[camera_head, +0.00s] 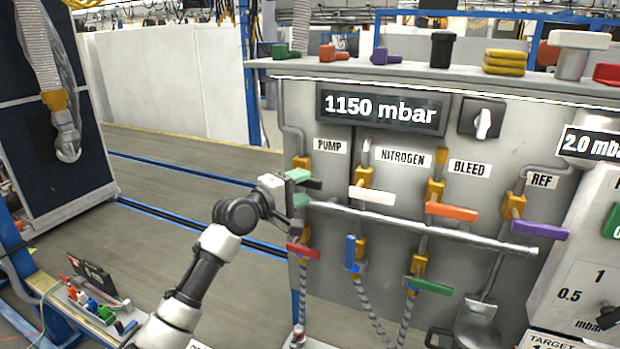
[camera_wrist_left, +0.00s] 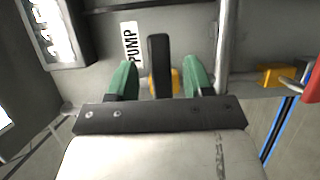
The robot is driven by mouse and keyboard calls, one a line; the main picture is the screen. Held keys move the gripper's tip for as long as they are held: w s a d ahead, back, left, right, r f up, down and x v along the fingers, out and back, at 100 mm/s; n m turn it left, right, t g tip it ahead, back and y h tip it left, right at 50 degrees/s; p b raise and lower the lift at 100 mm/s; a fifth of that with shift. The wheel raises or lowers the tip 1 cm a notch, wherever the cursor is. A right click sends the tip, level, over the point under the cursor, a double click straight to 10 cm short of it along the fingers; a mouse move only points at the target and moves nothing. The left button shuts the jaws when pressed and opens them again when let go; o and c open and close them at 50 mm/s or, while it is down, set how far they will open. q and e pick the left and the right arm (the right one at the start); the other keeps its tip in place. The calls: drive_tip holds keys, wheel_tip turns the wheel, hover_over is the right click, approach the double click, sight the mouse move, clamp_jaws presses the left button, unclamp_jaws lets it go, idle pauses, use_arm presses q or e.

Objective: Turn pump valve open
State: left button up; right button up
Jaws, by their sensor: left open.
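The PUMP label (camera_head: 330,146) sits on the grey panel and also shows in the left wrist view (camera_wrist_left: 132,45). The pump valve has a yellow body (camera_head: 302,162) and a black lever (camera_head: 313,184). My left gripper (camera_head: 300,188), with green fingers, is at this valve. In the left wrist view the black lever (camera_wrist_left: 158,60) stands between the open fingers of my left gripper (camera_wrist_left: 160,78), with visible gaps on both sides. The yellow valve body (camera_wrist_left: 172,82) is partly hidden behind the lever. My right gripper is not in view.
A horizontal pipe (camera_head: 420,226) runs just below the pump valve. A red lever (camera_head: 304,251) sits beneath it. The white nitrogen lever (camera_head: 372,195) and orange bleed lever (camera_head: 452,212) are to the right. A display (camera_head: 381,108) reads 1150 mbar. Open floor lies left.

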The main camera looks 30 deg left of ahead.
sight(307, 185)
use_arm(q)
drive_tip(key=shift+x, duration=1.6)
clamp_jaws()
